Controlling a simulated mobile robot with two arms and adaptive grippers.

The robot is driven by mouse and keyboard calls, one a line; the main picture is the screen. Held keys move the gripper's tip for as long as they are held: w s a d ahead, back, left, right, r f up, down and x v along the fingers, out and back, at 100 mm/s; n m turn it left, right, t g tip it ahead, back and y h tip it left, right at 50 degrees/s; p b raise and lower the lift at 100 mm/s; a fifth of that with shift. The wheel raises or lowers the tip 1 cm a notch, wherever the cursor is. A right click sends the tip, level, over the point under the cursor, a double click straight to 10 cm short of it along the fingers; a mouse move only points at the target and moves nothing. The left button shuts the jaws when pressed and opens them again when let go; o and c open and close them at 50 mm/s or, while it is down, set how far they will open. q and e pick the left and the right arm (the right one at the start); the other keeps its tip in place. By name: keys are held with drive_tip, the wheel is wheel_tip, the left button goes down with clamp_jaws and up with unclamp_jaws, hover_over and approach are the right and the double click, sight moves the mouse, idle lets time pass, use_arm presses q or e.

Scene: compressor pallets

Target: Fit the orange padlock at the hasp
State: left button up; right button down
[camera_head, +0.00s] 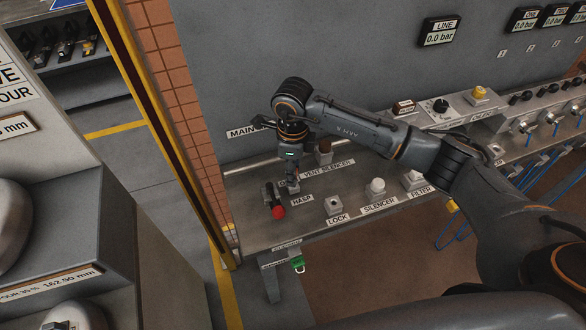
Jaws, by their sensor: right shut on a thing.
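My right gripper (291,184) points down over the bench, just above and left of the HASP label (302,199). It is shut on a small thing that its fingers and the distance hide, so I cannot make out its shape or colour. A red round knob (278,212) with a dark body sits on the bench just below and left of the gripper. I cannot tell whether the gripper touches it. The hasp itself is not clear. The grey holder (334,205) at the LOCK label shows no orange. No orange padlock shows clearly. My left gripper is not in view.
To the right on the bench stand a white silencer (376,187) and a filter (413,180). A green tag or lock (298,263) hangs at the front edge. A yellow-edged post (165,140) rises close on the left.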

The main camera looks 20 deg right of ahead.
drive_tip(key=shift+f+b, duration=1.1)
drive_tip(key=shift+f, duration=0.1)
drive_tip(key=c, duration=0.9)
unclamp_jaws()
drive_tip(key=shift+o, duration=0.2)
drive_tip(key=shift+r, duration=0.1)
wheel_tip(320, 180, up, 12)
drive_tip(key=shift+f, duration=0.1)
